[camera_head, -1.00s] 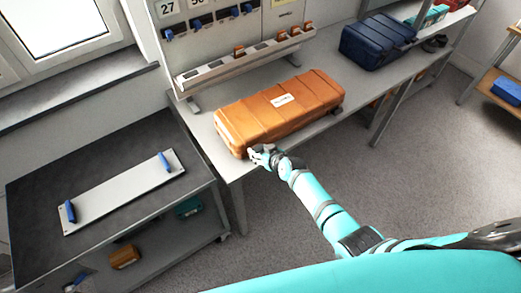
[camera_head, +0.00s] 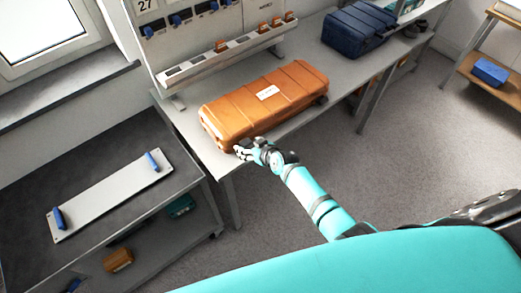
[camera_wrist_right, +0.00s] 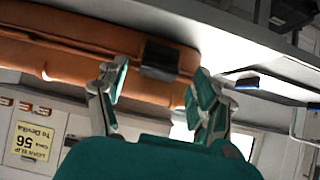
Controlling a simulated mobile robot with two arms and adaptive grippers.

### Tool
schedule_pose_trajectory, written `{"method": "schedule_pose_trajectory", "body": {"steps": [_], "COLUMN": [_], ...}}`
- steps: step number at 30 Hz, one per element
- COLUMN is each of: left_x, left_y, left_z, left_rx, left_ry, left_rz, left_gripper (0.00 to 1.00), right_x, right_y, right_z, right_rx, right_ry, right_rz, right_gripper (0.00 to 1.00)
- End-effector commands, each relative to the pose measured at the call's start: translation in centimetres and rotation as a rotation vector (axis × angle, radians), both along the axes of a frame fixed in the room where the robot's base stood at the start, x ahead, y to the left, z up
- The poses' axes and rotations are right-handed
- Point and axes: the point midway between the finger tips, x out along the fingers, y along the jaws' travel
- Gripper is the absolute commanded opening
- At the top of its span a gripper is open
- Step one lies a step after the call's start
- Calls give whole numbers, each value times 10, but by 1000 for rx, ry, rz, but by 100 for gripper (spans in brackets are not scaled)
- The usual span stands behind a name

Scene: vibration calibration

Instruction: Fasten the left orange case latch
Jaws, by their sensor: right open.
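The orange case (camera_head: 265,104) lies closed on the grey bench, with a white label on its lid. My right gripper (camera_head: 241,148) is at the lower left end of its front side. In the right wrist view the case (camera_wrist_right: 85,50) fills the upper left, and a dark latch (camera_wrist_right: 160,58) sits on its side. My right gripper (camera_wrist_right: 158,88) is open, one finger on each side of the latch in the picture. I cannot tell whether the fingers touch it, nor whether the latch is fastened. My left gripper is not in view.
A dark blue case (camera_head: 357,30) stands further along the bench (camera_head: 185,128). A rack (camera_head: 215,60) with several orange and blue parts stands behind the orange case. A dark cart (camera_head: 90,150) at left holds a white plate (camera_head: 108,196) with blue handles. Open floor lies at right.

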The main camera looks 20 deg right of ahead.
Motion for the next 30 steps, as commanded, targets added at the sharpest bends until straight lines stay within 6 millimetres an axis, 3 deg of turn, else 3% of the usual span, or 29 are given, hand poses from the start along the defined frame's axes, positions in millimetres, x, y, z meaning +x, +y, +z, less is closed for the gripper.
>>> {"method": "schedule_pose_trajectory", "body": {"steps": [15,30], "left_x": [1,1], "left_y": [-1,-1], "left_z": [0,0], "left_rx": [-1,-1], "left_ry": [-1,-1], "left_rz": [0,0], "left_gripper": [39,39], "right_x": [-67,-78], "right_y": [-22,-25], "right_z": [50,58], "right_rx": [-2,-2], "right_ry": [-1,-1], "right_rz": [-2,-1], "right_gripper": [67,67]}}
